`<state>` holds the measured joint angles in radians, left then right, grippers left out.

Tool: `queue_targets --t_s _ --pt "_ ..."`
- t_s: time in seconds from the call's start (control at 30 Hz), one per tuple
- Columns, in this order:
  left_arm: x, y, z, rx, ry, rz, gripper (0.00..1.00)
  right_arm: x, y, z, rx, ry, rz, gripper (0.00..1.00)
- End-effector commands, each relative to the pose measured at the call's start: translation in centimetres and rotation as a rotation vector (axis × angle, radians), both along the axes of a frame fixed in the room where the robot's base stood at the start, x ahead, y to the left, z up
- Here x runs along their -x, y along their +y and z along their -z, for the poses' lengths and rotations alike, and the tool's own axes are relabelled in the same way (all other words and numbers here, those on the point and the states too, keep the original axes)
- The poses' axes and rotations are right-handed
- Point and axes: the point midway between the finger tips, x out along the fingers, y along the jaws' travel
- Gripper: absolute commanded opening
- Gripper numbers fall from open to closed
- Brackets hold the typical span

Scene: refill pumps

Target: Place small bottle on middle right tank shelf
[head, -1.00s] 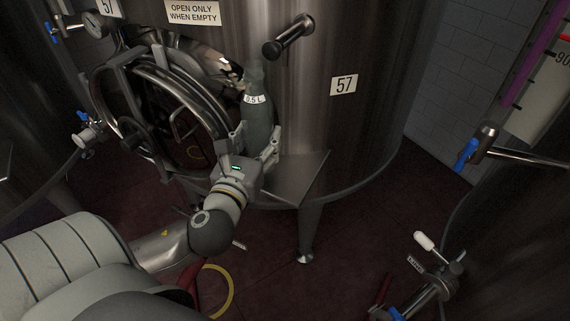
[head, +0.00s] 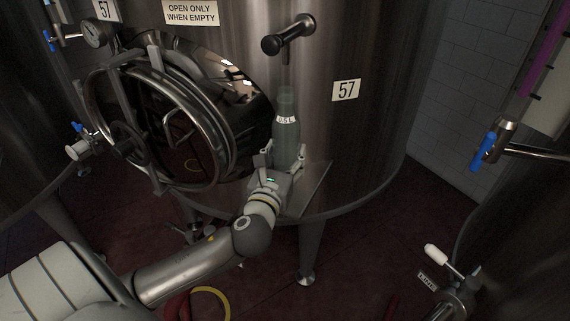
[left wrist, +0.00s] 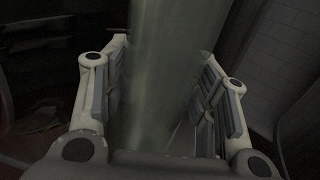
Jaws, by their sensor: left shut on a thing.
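The small green-grey bottle (head: 287,145) with a white 0.5 L label is upright in my left gripper (head: 283,160), in front of tank 57. My left gripper is shut on its lower part, one finger on each side; the left wrist view shows the bottle (left wrist: 165,70) between the fingers. The flat metal tank shelf (head: 314,187) sticks out from the tank below and right of the bottle. The gripper hides the bottle's base, so I cannot tell whether it touches the shelf. My right gripper is not in view.
A round tank hatch (head: 165,125) with a handwheel is just left of the bottle. A black-knobbed handle (head: 288,35) sticks out above it. Another tank with a blue-handled valve (head: 484,152) stands at the right. The shelf's right part is bare.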

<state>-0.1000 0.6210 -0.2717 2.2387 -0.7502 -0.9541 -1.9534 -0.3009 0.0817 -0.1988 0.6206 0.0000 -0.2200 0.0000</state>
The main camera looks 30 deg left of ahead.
Motion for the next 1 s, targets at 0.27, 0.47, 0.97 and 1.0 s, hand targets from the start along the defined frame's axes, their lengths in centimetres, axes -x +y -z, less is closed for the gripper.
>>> queue_targets --t_s 0.27,0.47,0.97,1.0 --pt "0.06 0.01 1.79 0.000 0.000 0.000 0.20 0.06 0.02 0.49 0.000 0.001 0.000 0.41" --pt "0.06 0.02 2.13 0.000 0.001 -0.001 0.20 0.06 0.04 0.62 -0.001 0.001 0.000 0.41" --pt "0.08 0.01 2.04 0.001 0.002 0.000 0.75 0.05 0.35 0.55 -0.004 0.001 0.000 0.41" --pt "0.08 0.01 1.85 0.001 0.002 0.000 0.75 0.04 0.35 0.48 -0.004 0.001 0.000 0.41"
